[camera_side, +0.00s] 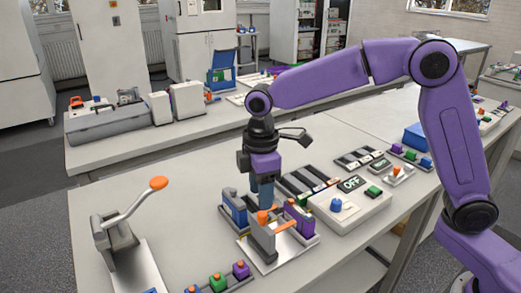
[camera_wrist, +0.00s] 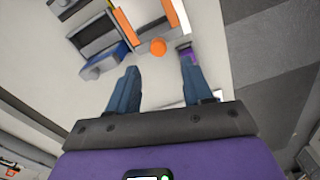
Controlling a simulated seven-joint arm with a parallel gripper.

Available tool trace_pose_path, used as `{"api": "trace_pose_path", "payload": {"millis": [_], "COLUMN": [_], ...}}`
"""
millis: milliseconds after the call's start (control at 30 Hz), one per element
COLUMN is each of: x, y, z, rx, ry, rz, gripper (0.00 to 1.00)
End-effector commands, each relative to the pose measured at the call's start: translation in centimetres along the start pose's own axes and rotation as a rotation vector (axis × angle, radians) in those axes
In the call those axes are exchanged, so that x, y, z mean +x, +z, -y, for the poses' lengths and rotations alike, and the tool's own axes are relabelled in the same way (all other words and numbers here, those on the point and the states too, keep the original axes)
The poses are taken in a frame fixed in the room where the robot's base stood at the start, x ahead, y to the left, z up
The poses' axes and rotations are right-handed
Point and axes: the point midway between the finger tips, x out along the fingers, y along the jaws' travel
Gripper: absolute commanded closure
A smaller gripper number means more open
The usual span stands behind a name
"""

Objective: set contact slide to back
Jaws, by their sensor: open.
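The fixture that looks like the contact slide (camera_side: 268,262) stands on the near bench in the side view. It has a grey upright block, an orange knob (camera_side: 263,217), an orange bar, a blue block (camera_side: 234,208) and a purple block (camera_side: 298,217). The orange knob also shows in the wrist view (camera_wrist: 158,46), beyond and between my fingertips. My gripper (camera_side: 262,198) points down over the fixture, its fingers apart with nothing between them. In the side view the fingers partly hide the fixture's middle. I cannot tell whether they touch it.
A lever with an orange knob (camera_side: 158,183) stands to the left. A strip of coloured buttons (camera_side: 219,282) lies in front. Black-topped modules (camera_side: 306,180) lie behind. Bare bench lies between lever and fixture.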

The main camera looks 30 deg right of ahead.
Motion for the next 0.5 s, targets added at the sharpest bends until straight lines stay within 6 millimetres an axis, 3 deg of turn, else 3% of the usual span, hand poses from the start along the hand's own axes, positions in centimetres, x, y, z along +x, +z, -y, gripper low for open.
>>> {"api": "trace_pose_path", "payload": {"millis": [300, 500], "x": [-6.8, -9.6], "y": [-0.2, -0.1], "z": [0.0, 0.0], "rx": [-0.001, -0.001], "ry": [0.003, 0.001], "rz": [-0.005, -0.003], "gripper": [0.5, 0.5]}}
